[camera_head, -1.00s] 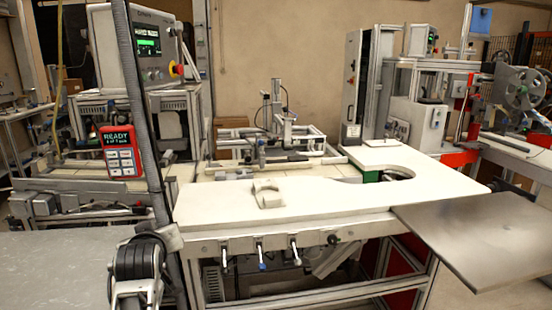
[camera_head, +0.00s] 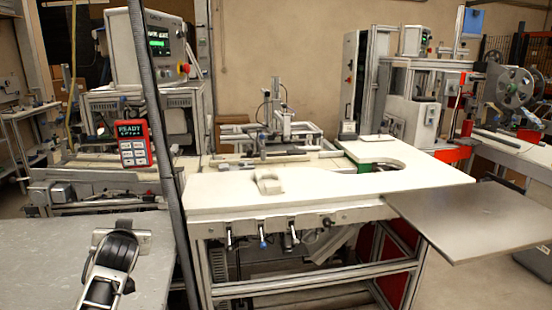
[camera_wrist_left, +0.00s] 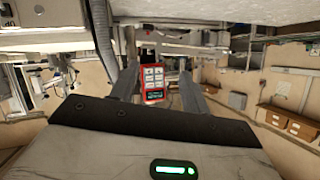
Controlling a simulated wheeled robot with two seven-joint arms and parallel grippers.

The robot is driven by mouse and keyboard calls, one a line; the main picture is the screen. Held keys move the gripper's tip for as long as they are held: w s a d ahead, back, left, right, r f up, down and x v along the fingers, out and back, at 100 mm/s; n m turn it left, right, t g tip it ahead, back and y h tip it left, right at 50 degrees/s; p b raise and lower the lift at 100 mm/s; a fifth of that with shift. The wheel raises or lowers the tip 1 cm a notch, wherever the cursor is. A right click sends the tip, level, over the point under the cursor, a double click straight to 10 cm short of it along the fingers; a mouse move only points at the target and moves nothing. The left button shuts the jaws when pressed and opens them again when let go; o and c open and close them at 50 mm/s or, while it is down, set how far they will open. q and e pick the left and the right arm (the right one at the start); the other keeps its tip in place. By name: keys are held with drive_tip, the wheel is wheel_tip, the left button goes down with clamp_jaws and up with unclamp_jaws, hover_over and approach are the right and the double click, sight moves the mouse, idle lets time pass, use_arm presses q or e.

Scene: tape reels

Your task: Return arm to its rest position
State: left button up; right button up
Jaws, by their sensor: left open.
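My left gripper (camera_wrist_left: 157,72) shows in the left wrist view with its two grey fingers apart and nothing between them. Beyond the gap, in the background, is a red keypad panel (camera_wrist_left: 153,80) with white buttons. In the head view part of my left arm (camera_head: 110,270), black and pale, is at the lower left. Its fingers cannot be made out there. My right arm and gripper are in neither current view.
A white worktable (camera_head: 330,190) with a small pale curved part (camera_head: 268,182) stands ahead. A grey metal plate (camera_head: 480,220) juts out at right. A dark upright post (camera_head: 160,130) stands close to my left arm. A grey surface (camera_head: 40,260) lies at lower left.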

use_arm(q)
drive_tip(key=a+m+g+y, duration=0.1)
drive_tip(key=a+y, duration=0.1)
drive_tip(key=a, duration=0.7)
drive_tip(key=w+d+r+m+t+h, duration=0.4)
drive_tip(key=d+r+t+h, duration=0.15)
drive_tip(key=d, duration=0.45)
drive_tip(key=s+d+f+g+h, duration=0.1)
drive_tip(key=s+d+f+h, duration=0.1)
drive_tip(key=s+d+f, duration=0.6)
drive_tip(key=s+d+f+g+h, duration=0.2)
drive_tip(key=s+f, duration=0.5)
drive_tip(key=f, duration=0.6)
drive_tip(key=s+d+f+g, duration=0.2)
drive_tip(key=s+d+f, duration=0.2)
drive_tip(key=s, duration=0.7)
drive_tip(key=s+d+f+g+h, duration=0.1)
drive_tip(key=s+d+f, duration=0.3)
drive_tip(key=s, duration=0.8)
drive_tip(key=shift+s+d+f+g, duration=0.3)
drive_tip(key=shift+f+g, duration=0.05)
drive_tip(key=shift+f, duration=0.2)
